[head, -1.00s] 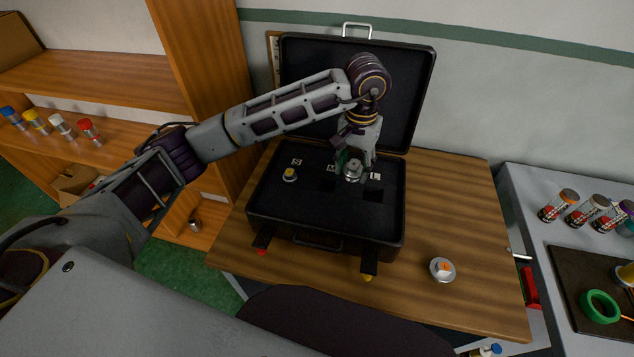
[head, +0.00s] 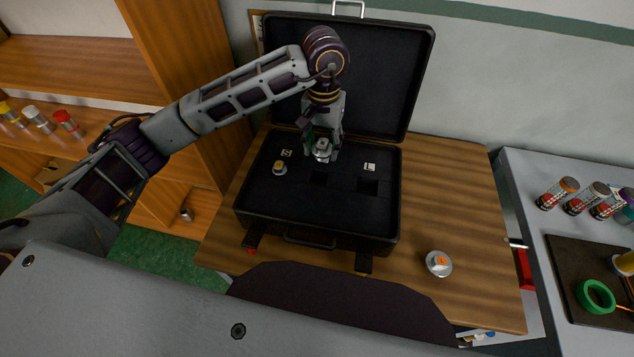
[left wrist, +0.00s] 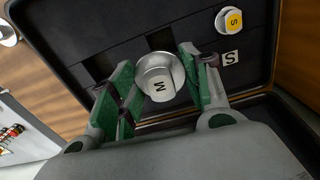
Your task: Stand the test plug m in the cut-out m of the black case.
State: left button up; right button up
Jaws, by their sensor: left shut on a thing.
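My left gripper (head: 322,152) is shut on the test plug m (left wrist: 158,82), a silver plug marked M. In the head view the plug (head: 322,148) is over the back part of the open black case (head: 320,238), behind the middle cut-out (head: 319,178). The gripper hides the middle cut-out's label. From these views I cannot tell how high the plug is above the case floor. The middle cut-out looks empty. A yellow-topped plug marked S (left wrist: 233,20) stands at the left cut-out, near the S label (left wrist: 230,57). My right gripper is not in view.
The right cut-out (head: 368,187), below the L label (head: 369,167), is empty. A silver plug with an orange mark (head: 439,264) stands on the wooden table (head: 460,200) right of the case. The raised lid (head: 385,75) stands behind the gripper.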

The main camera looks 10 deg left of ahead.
pick_arm(q)
jog(key=shift+s+a+n, duration=0.3)
jog(key=shift+a, duration=0.05)
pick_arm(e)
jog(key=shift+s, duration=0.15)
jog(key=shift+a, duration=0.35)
pick_arm(q)
jog(key=p, duration=0.1)
send_over(319, 171)
jog(key=s, duration=0.3)
notch_tip(319, 171, down, 6)
jog(key=shift+w+d, duration=0.15)
jog(key=shift+d, duration=0.15)
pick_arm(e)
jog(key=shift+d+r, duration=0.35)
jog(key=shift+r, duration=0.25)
pick_arm(q)
jog(key=shift+f, duration=0.15)
jog(key=shift+f+p, duration=0.4)
jog(key=shift+f, duration=1.45)
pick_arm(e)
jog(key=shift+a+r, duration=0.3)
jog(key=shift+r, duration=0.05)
